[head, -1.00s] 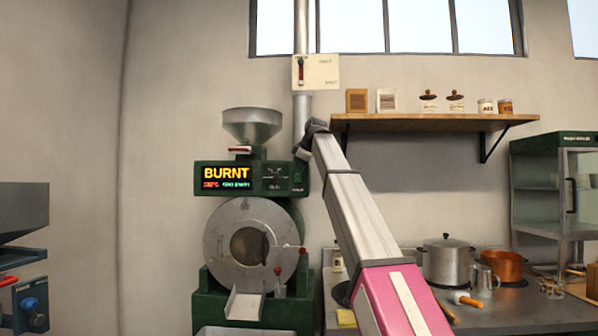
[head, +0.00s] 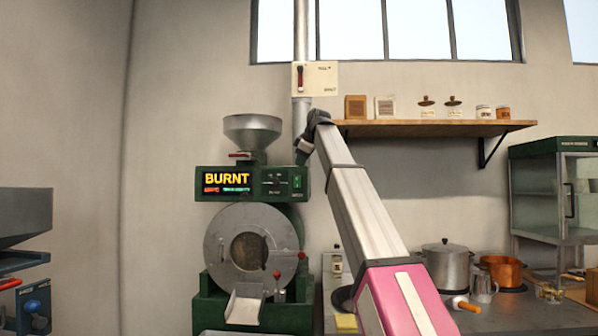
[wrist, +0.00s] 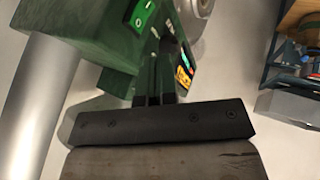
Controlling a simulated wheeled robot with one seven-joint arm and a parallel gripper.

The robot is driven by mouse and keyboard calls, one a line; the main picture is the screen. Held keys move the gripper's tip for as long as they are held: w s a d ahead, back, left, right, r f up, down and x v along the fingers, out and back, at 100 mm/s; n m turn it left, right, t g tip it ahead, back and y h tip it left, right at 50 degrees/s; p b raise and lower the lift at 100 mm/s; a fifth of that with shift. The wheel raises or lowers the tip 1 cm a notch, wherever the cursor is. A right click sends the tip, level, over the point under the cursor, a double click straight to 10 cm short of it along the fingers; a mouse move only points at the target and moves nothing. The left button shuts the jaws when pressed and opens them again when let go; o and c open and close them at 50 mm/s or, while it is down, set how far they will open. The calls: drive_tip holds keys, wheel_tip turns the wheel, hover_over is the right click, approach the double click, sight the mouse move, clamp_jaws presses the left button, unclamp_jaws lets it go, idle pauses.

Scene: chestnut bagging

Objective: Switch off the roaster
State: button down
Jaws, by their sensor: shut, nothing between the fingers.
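The roaster (head: 215,232) is a green machine with a round steel drum front and a hopper on top. Its panel display (head: 227,180) reads BURNT in yellow. A green lit rocker switch (head: 298,181) sits at the panel's right end; it also shows at the top of the wrist view (wrist: 143,14). My gripper (head: 302,155) is at the panel's upper right corner, just above the switch. In the wrist view my dark fingers (wrist: 158,62) are together and empty, beside the switch. I cannot tell whether they touch the panel.
A steel pipe (head: 301,108) rises behind my gripper to a wall box with a red lever (head: 316,78). A wooden shelf (head: 430,128) with jars is to the right. Pots (head: 447,268) stand on the counter below. A blue machine (head: 25,300) is at far left.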

drive_tip(key=w+v, duration=0.1)
drive_tip(key=v, duration=0.5)
drive_tip(key=shift+r, duration=0.35)
